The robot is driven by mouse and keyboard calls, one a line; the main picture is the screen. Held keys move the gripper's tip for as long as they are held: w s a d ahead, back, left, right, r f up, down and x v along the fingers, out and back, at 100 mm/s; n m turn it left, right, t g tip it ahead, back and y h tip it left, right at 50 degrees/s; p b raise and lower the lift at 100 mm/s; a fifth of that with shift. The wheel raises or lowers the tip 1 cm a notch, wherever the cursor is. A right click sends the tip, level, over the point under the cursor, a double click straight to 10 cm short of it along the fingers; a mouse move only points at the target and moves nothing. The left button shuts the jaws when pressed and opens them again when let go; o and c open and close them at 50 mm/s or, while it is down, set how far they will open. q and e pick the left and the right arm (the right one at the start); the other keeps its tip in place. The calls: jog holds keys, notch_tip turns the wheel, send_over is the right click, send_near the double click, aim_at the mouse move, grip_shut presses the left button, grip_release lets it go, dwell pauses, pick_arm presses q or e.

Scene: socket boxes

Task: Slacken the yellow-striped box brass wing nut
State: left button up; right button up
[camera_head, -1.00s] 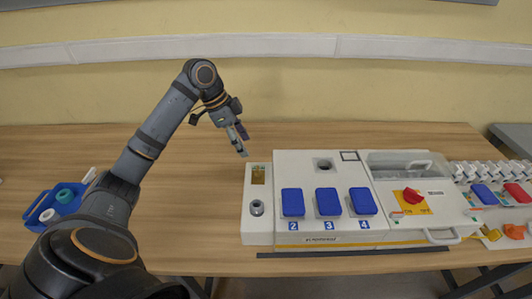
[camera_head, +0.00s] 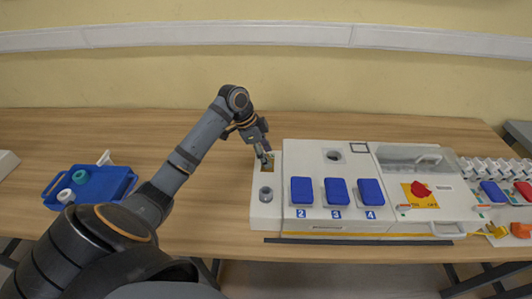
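The yellow-striped box (camera_head: 320,155) is a white socket box with a yellow line low on its front and blue covers numbered 2, 3 and 4. At its left end is a narrow white section with a brass-coloured plate (camera_head: 269,165) at the back and a round grey fitting (camera_head: 266,194) in front. The wing nut is too small to make out, and my gripper partly covers the plate. My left gripper (camera_head: 264,155) points down at this plate, its fingertips over or touching it. I cannot tell whether its fingers are closed on anything. My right gripper is out of view.
A blue tray (camera_head: 112,192) with white and teal round pieces stands on the left of the wooden table. A red rotary switch (camera_head: 421,190) on a yellow plate and a clear cover (camera_head: 405,158) are further right. The table behind the boxes is clear.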

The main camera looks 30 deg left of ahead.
pick_arm(q)
jog(key=c, duration=1)
jog(key=shift+r+n+p, duration=0.2)
jog(key=shift+n+p, duration=0.1)
jog(key=shift+p, duration=0.2)
jog(key=shift+c, duration=0.2)
jog(key=n+y+p, duration=0.1)
jog(key=n+p, duration=0.3)
jog(key=p, duration=0.2)
jog(key=n+t+y+p, duration=0.1)
jog(key=n+y+p, duration=0.1)
jog(key=n+p, duration=0.3)
jog(key=n+t+y+p, duration=0.1)
jog(key=n+p, duration=0.3)
jog(key=p, duration=0.4)
jog(key=shift+s+d+r+y, duration=0.2)
jog(key=shift+d+y, duration=0.1)
jog(key=shift+d, duration=0.1)
jog(key=shift+w+f+n+y+p, duration=0.15)
jog(key=shift+n+y+p, duration=0.2)
jog(key=shift+n+p, duration=0.55)
jog(key=shift+s+f+n+y+p, duration=0.1)
jog(key=shift+n+y+p, duration=0.4)
jog(key=shift+n, duration=0.6)
jog(key=o, duration=1.1)
jog(key=shift+o, duration=0.2)
